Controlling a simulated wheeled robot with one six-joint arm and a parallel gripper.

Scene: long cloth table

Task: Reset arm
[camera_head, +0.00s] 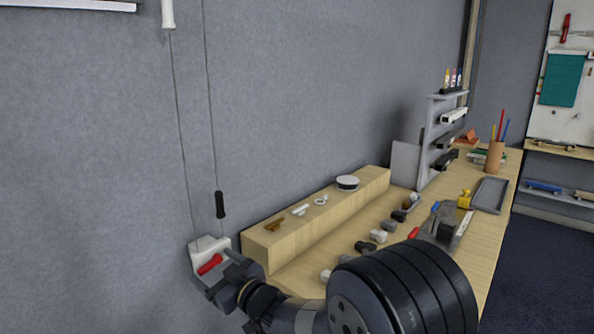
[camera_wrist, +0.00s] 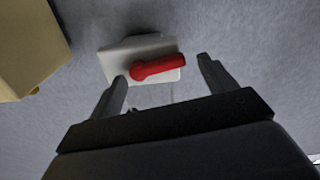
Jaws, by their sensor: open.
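My gripper (camera_wrist: 166,92) is open, with its two dark fingers apart. In the wrist view a red lever (camera_wrist: 157,67) on a white wall box (camera_wrist: 122,60) shows between and just beyond the fingertips. I cannot tell whether a finger touches the lever. In the head view my arm reaches from the lower right toward the wall. The red lever (camera_head: 210,264) and the white box (camera_head: 205,246) are at the lower left, with my gripper (camera_head: 222,282) right beside them, partly covering the box.
A wooden table (camera_head: 480,246) runs along the wall to the right. A raised wooden ledge (camera_head: 290,243) on it carries small fittings and a round tin (camera_head: 347,183). A grey shelf rack (camera_head: 432,140) stands farther back. A cord with a black handle (camera_head: 220,205) hangs above the box.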

